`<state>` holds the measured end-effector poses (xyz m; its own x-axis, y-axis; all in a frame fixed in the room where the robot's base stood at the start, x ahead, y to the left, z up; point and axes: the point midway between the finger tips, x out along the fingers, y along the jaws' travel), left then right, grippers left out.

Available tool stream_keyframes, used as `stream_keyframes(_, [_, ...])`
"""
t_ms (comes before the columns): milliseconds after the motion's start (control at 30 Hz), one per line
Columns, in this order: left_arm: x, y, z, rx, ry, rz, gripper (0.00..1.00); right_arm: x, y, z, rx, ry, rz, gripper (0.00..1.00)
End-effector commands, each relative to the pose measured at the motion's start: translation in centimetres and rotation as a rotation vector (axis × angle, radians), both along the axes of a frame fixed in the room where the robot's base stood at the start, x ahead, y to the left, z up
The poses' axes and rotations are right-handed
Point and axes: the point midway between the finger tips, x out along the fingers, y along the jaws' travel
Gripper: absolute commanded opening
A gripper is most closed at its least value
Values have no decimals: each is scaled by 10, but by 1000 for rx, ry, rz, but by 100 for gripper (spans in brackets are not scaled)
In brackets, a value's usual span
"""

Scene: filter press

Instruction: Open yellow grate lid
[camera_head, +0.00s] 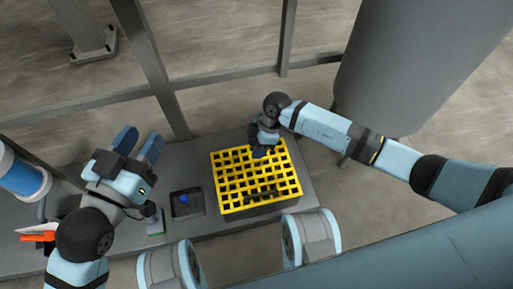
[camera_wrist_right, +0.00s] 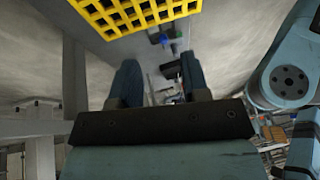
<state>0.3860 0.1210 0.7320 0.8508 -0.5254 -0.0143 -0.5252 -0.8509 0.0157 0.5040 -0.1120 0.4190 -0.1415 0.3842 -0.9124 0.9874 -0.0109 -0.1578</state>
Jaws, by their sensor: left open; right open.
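The yellow grate lid (camera_head: 240,172) lies flat over a dark box on the grey bench, and looks shut. A dark handle (camera_head: 262,194) sits near its front edge. My right gripper (camera_head: 263,150) is at the lid's back edge, pointing down; whether it touches the lid is unclear. In the right wrist view the gripper (camera_wrist_right: 160,82) is open with nothing between its fingers, and part of the lid (camera_wrist_right: 128,14) shows at the top. My left gripper (camera_head: 138,143) is open and empty, left of the lid and apart from it.
A small dark tray (camera_head: 187,211) with a blue item (camera_head: 184,199) stands left of the lid. A blue-and-white cylinder (camera_head: 22,176) and an orange-handled tool (camera_head: 38,236) are at the far left. Grey frame posts (camera_head: 150,65) rise behind the bench. A large grey tank (camera_head: 405,65) stands back right.

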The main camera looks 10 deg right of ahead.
Motion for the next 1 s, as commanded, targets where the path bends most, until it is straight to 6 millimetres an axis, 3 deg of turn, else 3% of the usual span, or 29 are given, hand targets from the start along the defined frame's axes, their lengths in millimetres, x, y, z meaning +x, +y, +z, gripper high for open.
stream_keyframes(267, [0,0,0,6,-6,-2,43,0,1,-1,0,0,0,42])
stream_keyframes(467, [0,0,0,5,-7,-2,43,0,1,-1,0,0,0,1])
stream_keyframes(1000, [0,0,1,-1,-7,0,43,0,1,-1,0,0,0,0])
